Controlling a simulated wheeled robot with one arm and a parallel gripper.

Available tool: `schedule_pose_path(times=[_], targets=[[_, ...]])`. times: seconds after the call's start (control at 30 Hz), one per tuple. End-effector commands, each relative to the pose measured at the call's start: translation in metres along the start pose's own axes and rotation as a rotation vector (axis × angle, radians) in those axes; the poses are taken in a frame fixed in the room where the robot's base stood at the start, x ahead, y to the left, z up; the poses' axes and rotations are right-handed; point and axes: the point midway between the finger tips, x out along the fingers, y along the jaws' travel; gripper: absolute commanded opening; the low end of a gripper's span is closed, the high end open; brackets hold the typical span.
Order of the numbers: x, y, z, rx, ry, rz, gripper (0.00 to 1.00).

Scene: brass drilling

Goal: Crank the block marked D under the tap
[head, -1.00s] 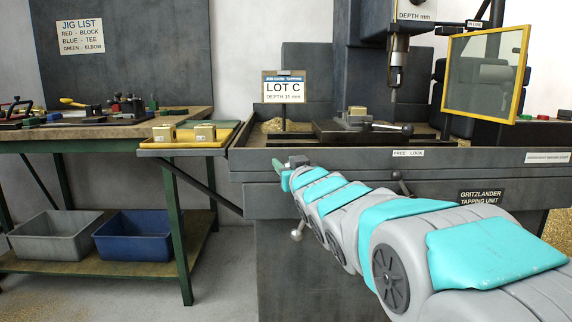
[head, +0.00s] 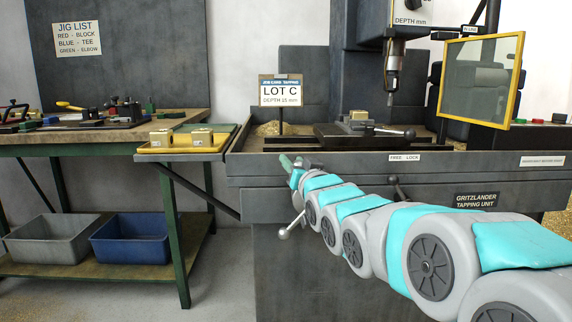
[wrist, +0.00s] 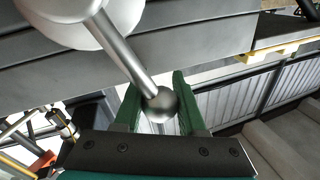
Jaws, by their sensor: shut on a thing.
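A brass block (head: 359,115) sits in the vise (head: 345,130) on the tapping unit's bed; I cannot read a letter on it. The tap (head: 392,80) hangs in its chuck to the right of and above the block. My gripper (head: 288,161) is at the machine's front left. In the wrist view, its green fingers (wrist: 157,108) are shut around a metal ball knob (wrist: 163,105) at the end of a crank rod (wrist: 128,55). The rod runs up to a pale round hub (wrist: 75,12). Another crank ball (head: 283,233) hangs lower in the head view.
Two brass blocks sit in a yellow tray (head: 165,150) left of the machine. A framed clear guard (head: 482,80) stands right of the tap. A lever (head: 397,187) is on the machine front below the FREE / LOCK label (head: 404,157). Bins stand on the bench's lower shelf.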

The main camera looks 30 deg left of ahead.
Motion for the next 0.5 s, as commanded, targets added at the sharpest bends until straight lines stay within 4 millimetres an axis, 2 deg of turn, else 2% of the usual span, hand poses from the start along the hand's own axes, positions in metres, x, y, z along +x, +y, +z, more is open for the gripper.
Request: schedule_pose_path(times=[0.3, 0.5], targets=[[-0.008, 0.028, -0.016, 0.294, 0.082, 0.005, 0.00], [-0.013, 0.047, -0.020, 0.478, 0.132, 0.008, 0.00]])
